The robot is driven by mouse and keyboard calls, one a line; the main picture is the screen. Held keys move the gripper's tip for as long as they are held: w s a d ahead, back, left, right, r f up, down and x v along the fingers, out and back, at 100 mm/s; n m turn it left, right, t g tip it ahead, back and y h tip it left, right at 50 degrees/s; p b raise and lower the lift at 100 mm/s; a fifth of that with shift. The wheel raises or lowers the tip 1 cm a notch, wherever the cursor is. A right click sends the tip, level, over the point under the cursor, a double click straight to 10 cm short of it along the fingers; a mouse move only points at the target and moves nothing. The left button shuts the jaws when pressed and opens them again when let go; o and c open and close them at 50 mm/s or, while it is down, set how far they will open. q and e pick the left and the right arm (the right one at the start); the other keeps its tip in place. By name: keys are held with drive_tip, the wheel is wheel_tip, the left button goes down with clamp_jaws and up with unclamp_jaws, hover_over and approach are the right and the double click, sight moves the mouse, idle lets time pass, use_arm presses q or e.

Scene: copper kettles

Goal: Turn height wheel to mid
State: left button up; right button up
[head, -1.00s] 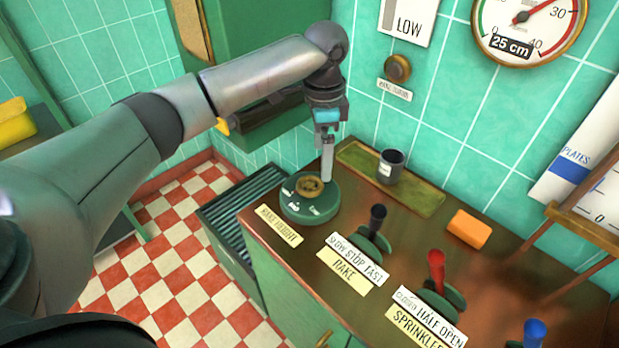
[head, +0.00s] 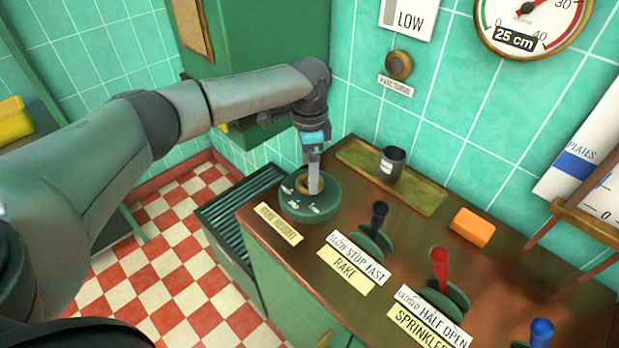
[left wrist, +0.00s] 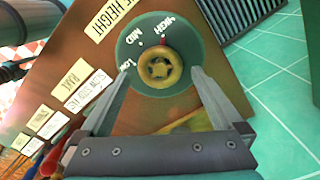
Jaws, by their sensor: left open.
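The height wheel is a small brass wheel (head: 301,186) on a round green base (head: 310,208) at the counter's left end. In the left wrist view the brass wheel (left wrist: 160,69) sits in the middle of its base, with LOW, MID and HIGH marked around it. A small red mark shows by the wheel's rim on the HIGH side. My left gripper (head: 313,188) points down over the wheel. In the left wrist view my left gripper (left wrist: 160,76) is open, one finger on each side of the brass wheel, with gaps showing. My right gripper is out of view.
Black (head: 378,215), red (head: 440,265) and blue (head: 539,331) levers stand along the counter to the right. A dark cup (head: 391,163) stands on a brass tray (head: 424,196) behind, and an orange block (head: 472,228) lies nearby. The tiled wall is close behind.

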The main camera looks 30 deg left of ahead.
use_arm(q)
drive_tip(key=shift+f, duration=1.4)
drive_tip(key=shift+c, duration=0.2)
drive_tip(key=c, duration=1.2)
drive_tip(key=shift+o, duration=0.2)
drive_tip(key=shift+r+n+p, duration=0.15)
drive_tip(key=shift+n+p, duration=0.25)
drive_tip(key=shift+p, duration=0.25)
drive_tip(key=n+p, duration=0.4)
drive_tip(key=p, duration=0.2)
drive_tip(key=shift+d+n, duration=0.1)
drive_tip(key=shift+n, duration=0.2)
drive_tip(key=shift+n+p, duration=1)
drive_tip(key=shift+n, duration=0.1)
drive_tip(key=shift+n+p, duration=0.65)
drive_tip(key=shift+n, duration=0.45)
